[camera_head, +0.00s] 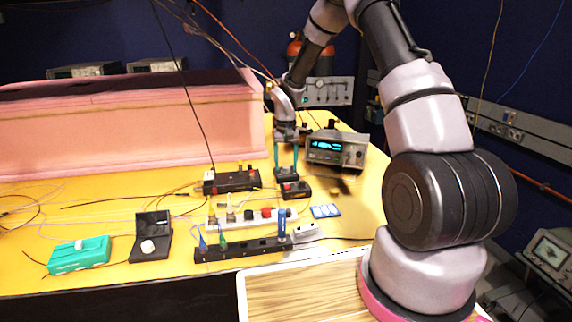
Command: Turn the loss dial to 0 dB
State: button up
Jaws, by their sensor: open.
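My gripper (286,172) points down over the yellow table (125,195), its two teal fingers apart. It is directly above or at a small black box (296,192) with a reddish patch on its face; whether the fingertips touch it I cannot tell. A black stand-like device (157,224) with a pale round knob (148,246) sits at the front left, well away from my gripper. No dial lettering or 0 dB mark is legible, so I cannot tell which knob is the loss dial.
A long black box (232,182) stands just left of my gripper, and a bench instrument (337,148) with a lit display stands to its right. A white power strip (235,222), a black strip (240,249) and a teal case (80,254) lie in front. Pink foam (120,130) stands behind; loose cables cross the table.

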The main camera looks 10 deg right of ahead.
jog(key=shift+f, duration=0.1)
grip_shut()
jog(key=shift+n, duration=0.3)
jog(key=n, duration=0.3)
jog(key=shift+n, duration=2.2)
grip_release()
